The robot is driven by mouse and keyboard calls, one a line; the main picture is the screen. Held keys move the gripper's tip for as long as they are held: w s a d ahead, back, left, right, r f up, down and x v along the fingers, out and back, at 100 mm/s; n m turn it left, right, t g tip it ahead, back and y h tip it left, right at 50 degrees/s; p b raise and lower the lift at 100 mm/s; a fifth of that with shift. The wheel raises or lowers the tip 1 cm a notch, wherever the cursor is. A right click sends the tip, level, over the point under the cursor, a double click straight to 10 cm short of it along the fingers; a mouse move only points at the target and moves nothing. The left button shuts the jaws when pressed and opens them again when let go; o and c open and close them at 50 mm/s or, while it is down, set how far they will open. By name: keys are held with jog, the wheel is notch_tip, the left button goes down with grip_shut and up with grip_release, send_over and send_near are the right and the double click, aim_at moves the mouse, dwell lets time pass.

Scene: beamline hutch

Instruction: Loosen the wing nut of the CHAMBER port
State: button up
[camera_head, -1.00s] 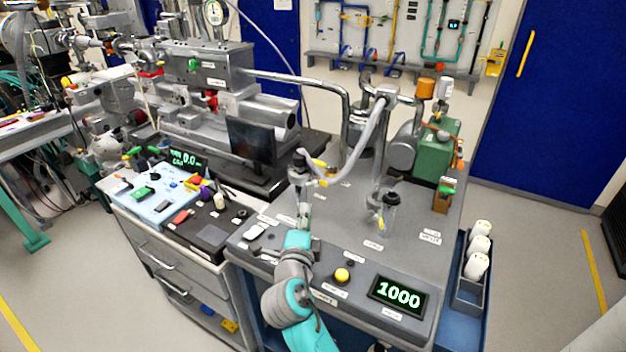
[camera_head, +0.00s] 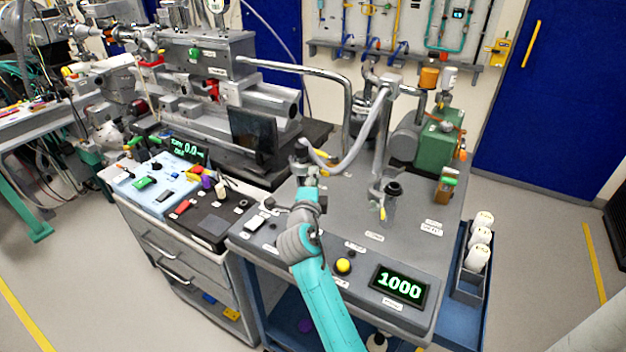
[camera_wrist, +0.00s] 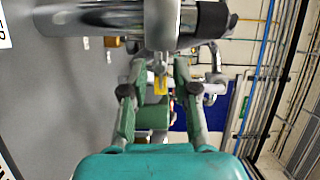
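My gripper (camera_head: 306,172) is at the left port on the grey cart top, where a grey hose ends; the gripper partly hides this port. A yellow piece (camera_head: 325,171), likely a wing nut, shows just right of it. In the wrist view my gripper (camera_wrist: 160,70) has its two green-and-grey fingers apart, with a yellow piece (camera_wrist: 160,85) seen between them; contact cannot be told. A second port (camera_head: 392,200), black-topped and clear, stands to the right with a yellow piece (camera_head: 382,213) low at its side. The port labels are too small to read.
The curved grey hose (camera_head: 368,135) arches just right of my gripper. A green pump (camera_head: 437,140) stands at the back right. A display (camera_head: 400,286) reads 1000 beside a yellow knob (camera_head: 343,265) at the front. A monitor (camera_head: 252,135) stands to the left.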

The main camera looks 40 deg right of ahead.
grip_shut()
jog(key=shift+n, duration=0.3)
jog(key=shift+w+a+r+n+g+y, duration=0.15)
jog(key=shift+n+g, duration=0.95)
jog(key=shift+n, duration=0.85)
jog(key=shift+w+d+r+n+g+y, duration=0.15)
jog(key=shift+n+g, duration=0.95)
jog(key=shift+n, duration=0.8)
jog(key=shift+a+r+n+g, duration=0.15)
jog(key=shift+n+g, duration=0.95)
jog(key=shift+n, duration=0.85)
